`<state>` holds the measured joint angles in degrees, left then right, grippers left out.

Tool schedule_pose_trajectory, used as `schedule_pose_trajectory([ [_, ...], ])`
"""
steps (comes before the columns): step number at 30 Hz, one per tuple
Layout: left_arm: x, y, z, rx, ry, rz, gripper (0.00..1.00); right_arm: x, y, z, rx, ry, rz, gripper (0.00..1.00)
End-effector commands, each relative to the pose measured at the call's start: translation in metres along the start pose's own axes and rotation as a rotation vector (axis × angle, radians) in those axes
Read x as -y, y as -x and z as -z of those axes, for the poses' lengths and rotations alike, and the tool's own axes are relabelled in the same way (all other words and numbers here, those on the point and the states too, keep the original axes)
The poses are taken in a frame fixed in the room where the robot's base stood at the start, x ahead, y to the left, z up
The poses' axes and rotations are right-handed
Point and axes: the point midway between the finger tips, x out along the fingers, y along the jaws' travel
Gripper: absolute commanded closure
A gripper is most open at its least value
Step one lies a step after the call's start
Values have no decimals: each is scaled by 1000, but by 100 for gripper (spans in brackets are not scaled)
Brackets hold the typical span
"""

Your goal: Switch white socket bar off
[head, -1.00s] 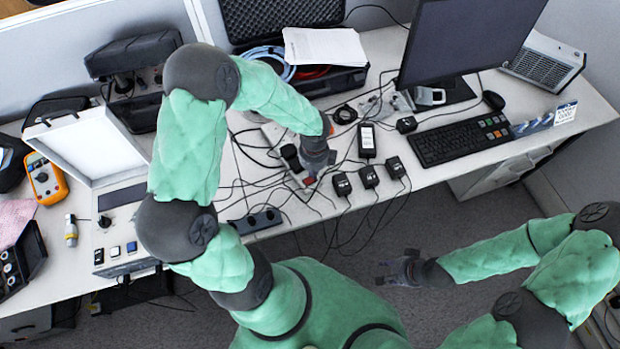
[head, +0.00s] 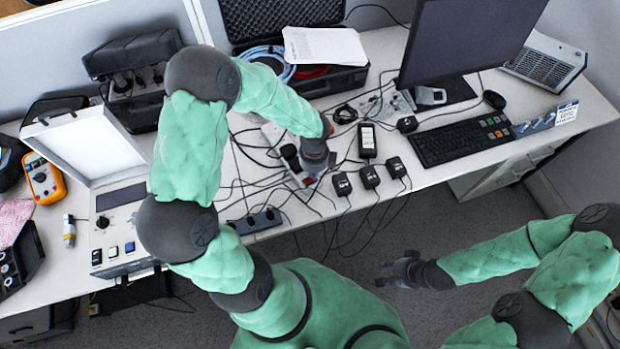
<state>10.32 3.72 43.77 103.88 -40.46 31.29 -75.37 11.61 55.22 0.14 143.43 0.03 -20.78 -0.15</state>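The white socket bar (head: 269,131) lies on the desk among black cables, left of the power adapters. A black plug sits on it, and my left arm and gripper cover part of it. A small red switch (head: 307,181) shows at its near end. My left gripper (head: 317,175) points down over this near end, right beside the switch. I cannot tell whether it touches the switch or whether its fingers are apart. My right gripper (head: 384,274) is open and empty, held in front of the desk over the floor.
A dark socket bar (head: 255,221) lies at the desk's front edge. Black adapters (head: 370,177) with trailing cables stand to the right. A keyboard (head: 464,139) and monitor are further right. An instrument case (head: 120,222) stands at the left.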

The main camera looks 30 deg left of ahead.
Motion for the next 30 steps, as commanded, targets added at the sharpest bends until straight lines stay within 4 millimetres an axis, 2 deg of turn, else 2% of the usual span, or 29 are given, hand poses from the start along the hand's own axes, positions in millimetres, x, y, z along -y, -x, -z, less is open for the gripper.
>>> schedule_pose_trajectory([
  [7, -1, 5, 0, 0, 0, -2, 100, 2, 5, 0, 0, 0, 0, 60],
  [30, 0, 58, 0, 0, 0, -1, 100, 18, 52, -2, 0, 0, 0, 60],
])
